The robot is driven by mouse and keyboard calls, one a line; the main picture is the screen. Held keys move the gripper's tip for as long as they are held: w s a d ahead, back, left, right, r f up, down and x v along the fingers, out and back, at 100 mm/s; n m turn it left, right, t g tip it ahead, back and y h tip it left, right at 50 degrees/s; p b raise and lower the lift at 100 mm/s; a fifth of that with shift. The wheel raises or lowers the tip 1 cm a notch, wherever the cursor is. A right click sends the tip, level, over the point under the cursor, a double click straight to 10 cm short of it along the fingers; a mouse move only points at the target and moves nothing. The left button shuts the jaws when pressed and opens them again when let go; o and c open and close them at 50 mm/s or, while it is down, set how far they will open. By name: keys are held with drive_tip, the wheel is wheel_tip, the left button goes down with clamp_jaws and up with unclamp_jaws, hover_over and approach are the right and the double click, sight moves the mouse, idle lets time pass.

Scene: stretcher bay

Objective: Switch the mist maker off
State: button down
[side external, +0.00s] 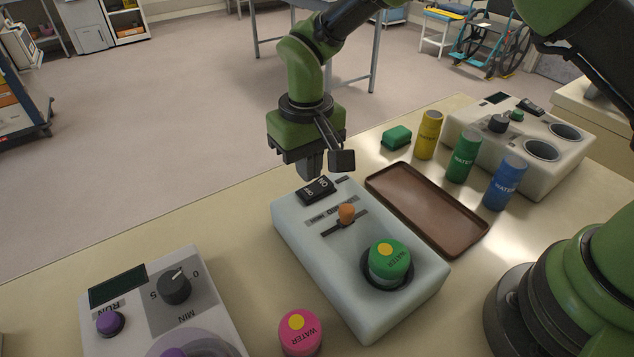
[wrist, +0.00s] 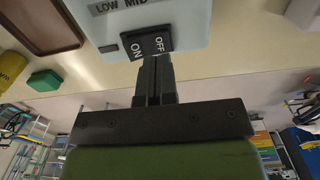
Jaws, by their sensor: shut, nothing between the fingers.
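The mist maker (side external: 290,225) is a pale grey box on the bench. It has a black rocker switch (side external: 316,190) marked ON and OFF at its far end, an orange slider knob (side external: 347,213), and a green WATER bottle (side external: 390,258) in its round well. In the wrist view the rocker (wrist: 147,42) shows ON at left and OFF at right; I cannot tell which side is pressed. My gripper (side external: 309,174) is shut and empty, pointing down just above the rocker's far end. In the wrist view its fingertips (wrist: 153,62) lie close to the rocker's edge; contact is unclear.
A brown tray (side external: 382,182) lies right of the mist maker. Yellow (side external: 428,136), green (side external: 463,157) and blue (side external: 504,184) bottles stand beyond it, near a two-well device (side external: 470,138). A pink bottle (side external: 301,335) and a timer device (side external: 220,314) are at front left.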

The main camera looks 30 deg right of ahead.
drive_tip(key=shift+r, duration=2.05)
wheel_tip(320, 180, up, 8)
drive_tip(key=t, duration=0.1)
hover_over(310, 190)
drive_tip(key=s+d, duration=0.2)
drive_tip(key=d, duration=0.1)
drive_tip(key=s+d+r+m+t+y, duration=0.2)
drive_tip(key=s+d+r, duration=0.3)
drive_tip(key=s+r, duration=0.15)
drive_tip(key=s+d+r+m+t, duration=0.1)
drive_tip(key=s+d+t, duration=0.1)
drive_tip(key=s, duration=0.4)
drive_tip(key=s+d+r+m+t, duration=0.1)
drive_tip(key=s+d+t, duration=0.1)
drive_tip(key=s, duration=0.5)
drive_tip(key=shift+d+r, duration=0.25)
drive_tip(key=shift+r, duration=0.05)
